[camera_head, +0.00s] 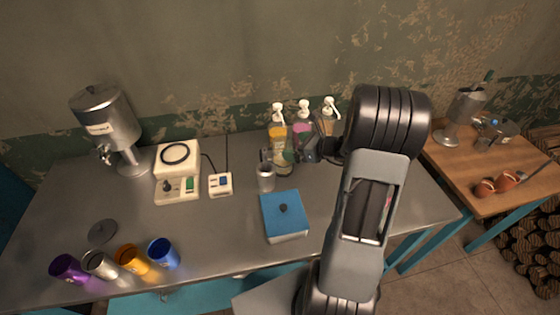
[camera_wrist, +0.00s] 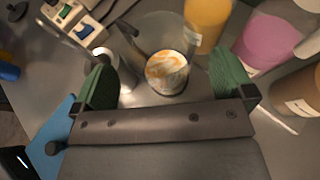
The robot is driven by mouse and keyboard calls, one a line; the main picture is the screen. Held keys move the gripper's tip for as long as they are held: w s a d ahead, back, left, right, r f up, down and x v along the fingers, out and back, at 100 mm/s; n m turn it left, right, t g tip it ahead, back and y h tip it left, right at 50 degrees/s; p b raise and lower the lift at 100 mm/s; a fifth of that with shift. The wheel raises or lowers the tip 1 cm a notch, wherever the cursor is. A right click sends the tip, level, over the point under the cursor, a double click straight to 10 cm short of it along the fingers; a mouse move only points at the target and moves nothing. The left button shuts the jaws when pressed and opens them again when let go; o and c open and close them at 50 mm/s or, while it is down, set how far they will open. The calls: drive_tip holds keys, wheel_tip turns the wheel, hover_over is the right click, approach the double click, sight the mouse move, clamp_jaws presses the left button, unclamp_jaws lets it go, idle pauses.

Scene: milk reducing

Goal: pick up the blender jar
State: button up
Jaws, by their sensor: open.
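What looks like the blender jar, a clear vessel with orange-and-white contents at its bottom, stands on the metal table just in front of the pump bottles. It shows in the wrist view (camera_wrist: 166,72) between my fingers, and in the head view (camera_head: 284,168) it is partly hidden by my gripper. My gripper (camera_wrist: 165,84) is open, its two green-padded fingers on either side of the jar. I cannot tell whether they touch it. In the head view my gripper (camera_head: 288,155) reaches in from the right at the jar.
Yellow (camera_head: 278,135), pink (camera_head: 303,127) and brown (camera_head: 327,122) pump bottles stand close behind. A clear cup (camera_head: 266,178) is just left of the jar. A blue box (camera_head: 284,214) lies in front. A cream appliance (camera_head: 177,172) and a small switch box (camera_head: 220,184) stand left.

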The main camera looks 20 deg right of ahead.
sight(275, 143)
drive_tip(key=shift+p+x, duration=0.35)
drive_tip(key=shift+x, duration=1.75)
drive_tip(key=shift+a, duration=0.1)
drive_tip(key=shift+c, duration=0.5)
drive_tip(key=c, duration=1)
drive_tip(key=shift+c, duration=1.1)
drive_tip(key=shift+r, duration=0.15)
